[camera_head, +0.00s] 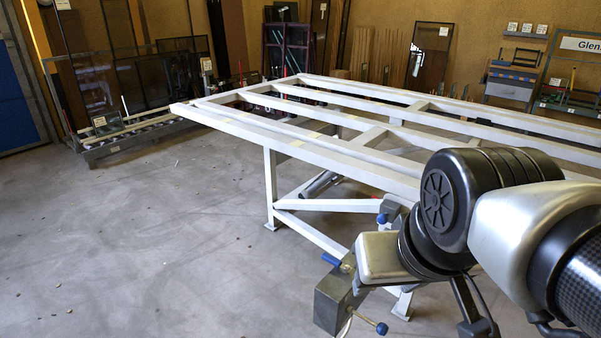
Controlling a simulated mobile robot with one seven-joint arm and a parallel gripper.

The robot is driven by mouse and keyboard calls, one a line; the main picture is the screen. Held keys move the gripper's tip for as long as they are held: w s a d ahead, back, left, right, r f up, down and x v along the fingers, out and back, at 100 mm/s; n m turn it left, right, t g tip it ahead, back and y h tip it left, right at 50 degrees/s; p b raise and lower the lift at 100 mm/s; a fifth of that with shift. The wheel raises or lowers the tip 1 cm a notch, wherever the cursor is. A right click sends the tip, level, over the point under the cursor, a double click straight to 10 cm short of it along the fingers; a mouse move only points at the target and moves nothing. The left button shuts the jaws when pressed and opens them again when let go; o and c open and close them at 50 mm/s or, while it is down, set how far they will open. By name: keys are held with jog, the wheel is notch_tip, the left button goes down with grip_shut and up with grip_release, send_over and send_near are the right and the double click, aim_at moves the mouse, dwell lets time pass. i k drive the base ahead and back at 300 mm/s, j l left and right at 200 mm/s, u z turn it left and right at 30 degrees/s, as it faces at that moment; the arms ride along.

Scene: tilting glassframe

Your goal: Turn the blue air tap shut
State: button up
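A blue lever handle (332,259) with a small brass-coloured part beside it shows at the top of a grey metal box (333,302), low in front of the table frame. I take this blue handle for the air tap; it points up and to the left. My gripper (379,257) seems to be the pale block at the end of my black wrist, just right of the handle. I cannot see a clear gap between it and the handle. Its fingers are hidden or cannot be told from the grey parts below.
A blue-ended rod (381,328) sticks out low right of the box, and another blue knob (382,218) shows under the white table frame (271,185). My arm hides the right side. Racks stand along the wall; the floor (150,240) at left is clear.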

aim_at(331, 259)
jog(key=i+j+z, duration=0.35)
jog(key=j+z, duration=0.2)
jog(key=j, duration=0.15)
jog(key=i+j+z, duration=0.1)
jog(key=j+z, duration=0.15)
jog(key=j, duration=0.2)
